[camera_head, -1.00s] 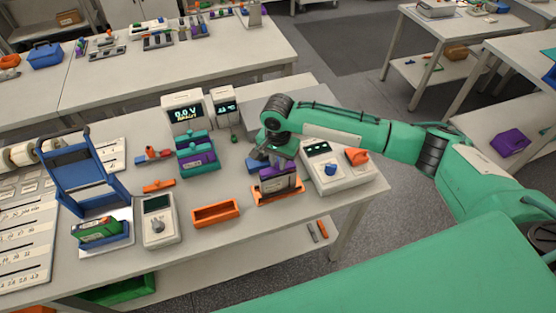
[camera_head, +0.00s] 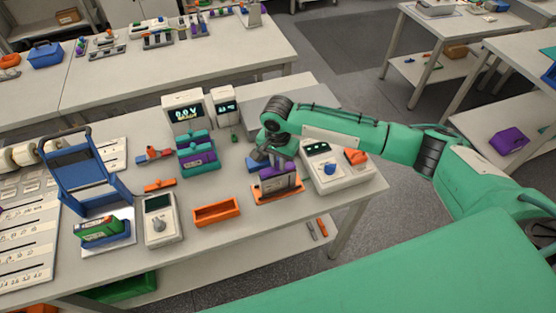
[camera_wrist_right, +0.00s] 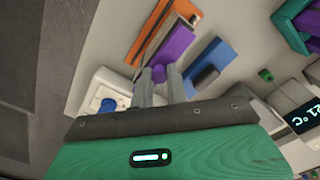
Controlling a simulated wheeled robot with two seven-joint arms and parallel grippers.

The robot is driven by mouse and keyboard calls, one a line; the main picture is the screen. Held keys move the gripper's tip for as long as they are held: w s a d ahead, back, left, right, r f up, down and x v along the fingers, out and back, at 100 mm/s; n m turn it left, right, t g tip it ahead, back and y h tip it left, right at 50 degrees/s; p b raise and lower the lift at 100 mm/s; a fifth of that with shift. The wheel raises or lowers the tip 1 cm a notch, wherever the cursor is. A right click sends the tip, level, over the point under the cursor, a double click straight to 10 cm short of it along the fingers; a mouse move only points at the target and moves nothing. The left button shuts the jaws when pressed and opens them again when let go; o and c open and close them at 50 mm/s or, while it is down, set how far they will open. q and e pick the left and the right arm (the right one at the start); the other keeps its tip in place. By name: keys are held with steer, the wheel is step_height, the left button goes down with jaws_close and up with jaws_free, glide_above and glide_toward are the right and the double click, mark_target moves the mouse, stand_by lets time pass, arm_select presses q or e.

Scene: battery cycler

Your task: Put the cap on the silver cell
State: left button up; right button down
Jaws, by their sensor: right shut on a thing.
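In the right wrist view, the purple part (camera_wrist_right: 178,43) lies just beyond my fingertips. My right gripper (camera_head: 273,160) is low over the back of the cell. Its fingers (camera_wrist_right: 161,80) are shut on a small purple piece (camera_wrist_right: 158,73), which looks like the cap. Whether this piece touches the cell is unclear. My left gripper is out of view.
A white box with a blue knob (camera_head: 328,172) stands close on the right. A blue block (camera_wrist_right: 214,58) lies beside the cell. A teal holder with a purple cell (camera_head: 198,158) and an empty orange bin (camera_head: 216,212) are to the left.

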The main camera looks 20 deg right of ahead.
steer(key=shift+f+p, duration=0.35)
steer(key=shift+p, duration=0.05)
stand_by(0.4)
steer(key=c, duration=0.8)
jaws_free()
steer(key=shift+r, duration=0.1)
step_height(320, 180, up, 2)
steer(key=p, duration=0.3)
steer(key=shift+r, duration=2.4)
jaws_close()
